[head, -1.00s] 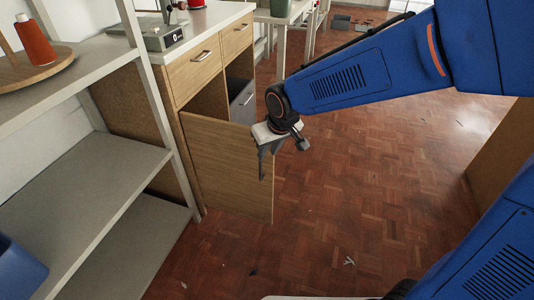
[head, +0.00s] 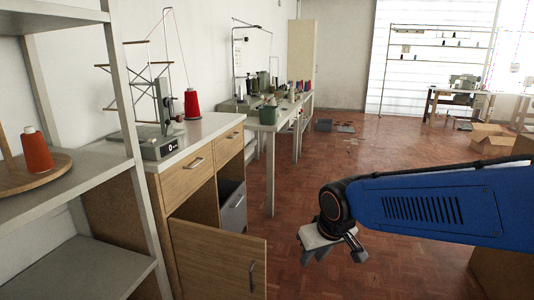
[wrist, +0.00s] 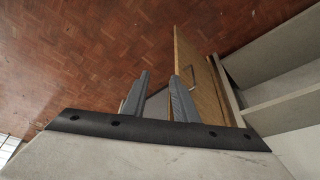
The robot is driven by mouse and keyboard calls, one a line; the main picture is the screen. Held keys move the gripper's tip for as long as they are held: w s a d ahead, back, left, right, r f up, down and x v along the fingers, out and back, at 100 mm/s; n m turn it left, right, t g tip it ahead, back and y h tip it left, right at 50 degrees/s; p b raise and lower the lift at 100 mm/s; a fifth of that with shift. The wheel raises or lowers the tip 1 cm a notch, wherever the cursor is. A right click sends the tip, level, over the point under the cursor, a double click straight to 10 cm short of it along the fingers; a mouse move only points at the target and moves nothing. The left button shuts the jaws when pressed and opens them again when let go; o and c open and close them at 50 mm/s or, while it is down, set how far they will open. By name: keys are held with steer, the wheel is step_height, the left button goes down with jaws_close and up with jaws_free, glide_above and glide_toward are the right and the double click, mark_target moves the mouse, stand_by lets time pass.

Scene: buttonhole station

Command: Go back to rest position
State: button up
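My gripper (head: 335,252) hangs in front of the cabinet, to the right of its open door in the head view. In the wrist view its two grey fingers (wrist: 158,98) stand apart with nothing between them. The wooden cabinet door (head: 222,262) stands swung open, and its handle (head: 252,278) is apart from my gripper. The door also shows in the wrist view (wrist: 205,85), beyond the right finger.
A grey shelf (head: 75,190) with a red thread cone (head: 37,152) stands at the left. A thread stand and a scale (head: 160,145) sit on the cabinet top. Tables (head: 270,128) stand farther back.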

steer(key=s+d+r+m+h, duration=0.1)
steer(key=s+d+m, duration=0.3)
steer(key=s+d, duration=1.2)
steer(key=shift+s+d+r+h, duration=0.3)
steer(key=shift+s+d+r, duration=0.1)
steer(key=shift+s+r, duration=0.4)
